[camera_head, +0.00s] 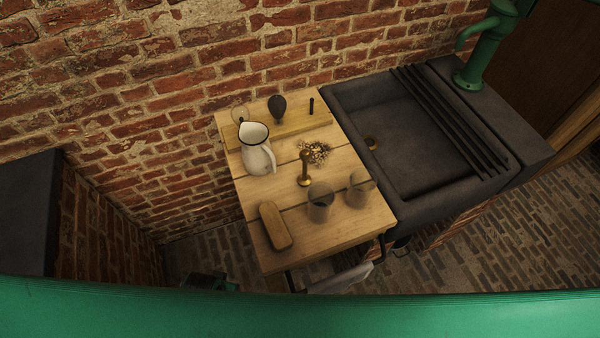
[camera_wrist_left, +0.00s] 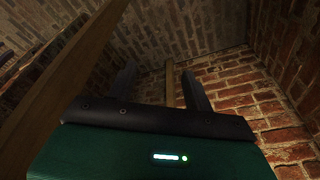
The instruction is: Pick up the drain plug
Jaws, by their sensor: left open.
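A brass piece with an upright stem and round foot (camera_head: 304,181), which looks like the drain plug, stands on the wooden worktop (camera_head: 260,197), between the jug and the glass jars. A round brass fitting (camera_head: 371,144) sits in the dark sink (camera_head: 400,130). My left gripper (camera_wrist_left: 159,75) shows in the left wrist view, its two dark fingers apart with nothing between them. That view shows brick wall and floor, not the plug. A dark green part low in the head view may be this gripper, but I cannot tell. My right gripper is not in view.
A white jug (camera_head: 257,158), two glass jars (camera_head: 320,203) (camera_head: 358,190), a wooden block (camera_head: 275,226) and a pile of small bits (camera_head: 315,152) crowd the worktop. A green pump (camera_head: 480,50) stands behind the sink. A wooden beam (camera_wrist_left: 60,90) runs left of my left gripper.

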